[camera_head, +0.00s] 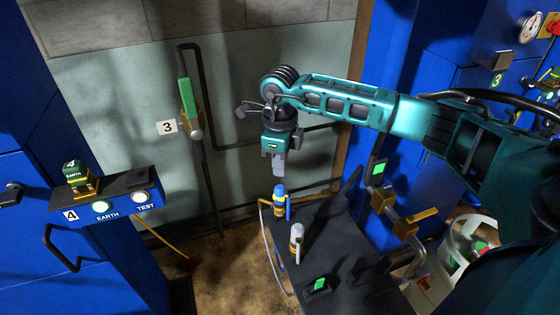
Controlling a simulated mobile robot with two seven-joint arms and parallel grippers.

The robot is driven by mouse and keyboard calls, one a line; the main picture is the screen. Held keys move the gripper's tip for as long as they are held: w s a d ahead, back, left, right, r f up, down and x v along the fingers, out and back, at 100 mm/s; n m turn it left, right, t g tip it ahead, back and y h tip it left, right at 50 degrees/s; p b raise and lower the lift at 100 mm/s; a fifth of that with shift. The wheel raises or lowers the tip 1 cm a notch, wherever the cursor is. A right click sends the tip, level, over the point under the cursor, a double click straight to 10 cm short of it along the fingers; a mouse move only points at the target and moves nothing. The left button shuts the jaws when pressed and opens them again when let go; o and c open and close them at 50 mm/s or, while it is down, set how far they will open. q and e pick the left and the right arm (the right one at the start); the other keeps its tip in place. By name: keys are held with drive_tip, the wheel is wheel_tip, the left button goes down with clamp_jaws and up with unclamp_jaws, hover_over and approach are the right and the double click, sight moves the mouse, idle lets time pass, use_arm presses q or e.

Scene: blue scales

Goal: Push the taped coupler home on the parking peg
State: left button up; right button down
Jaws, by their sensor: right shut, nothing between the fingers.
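My right gripper (278,168) points down with its fingers together and empty. It hangs over the far left corner of a dark bench, just above a blue coupler (280,203). In this view a small gap seems to show between the fingertips and the coupler's top; whether they touch is hard to tell. The blue coupler stands roughly upright, with a yellow band low on it. A pale grey coupler (296,238) stands nearer on the same bench. I cannot make out which one bears tape. The parking peg cannot be told apart. My left gripper is out of view.
The dark bench top (335,235) has a green-marked block (319,285) near its front. Pale and yellow hoses loop off its left edge. Brass-handled valves (415,222) stand to the right, beside a white bin (465,240). A blue console with lit buttons (100,206) stands left.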

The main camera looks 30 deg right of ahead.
sight(280, 190)
wheel_tip(280, 190, down, 5)
drive_tip(key=b, duration=0.2)
drive_tip(key=shift+r+b, duration=0.2)
drive_tip(key=shift+b, duration=0.2)
drive_tip(key=shift+s+f+b, duration=0.1)
drive_tip(key=shift+f+b, duration=0.3)
drive_tip(key=shift+f, duration=0.1)
drive_tip(key=shift+r+p, duration=0.6)
drive_tip(key=shift+p, duration=0.05)
drive_tip(key=shift+r+p, duration=0.55)
drive_tip(key=shift+r, duration=0.4)
wheel_tip(280, 190, up, 12)
drive_tip(key=shift+r, duration=0.25)
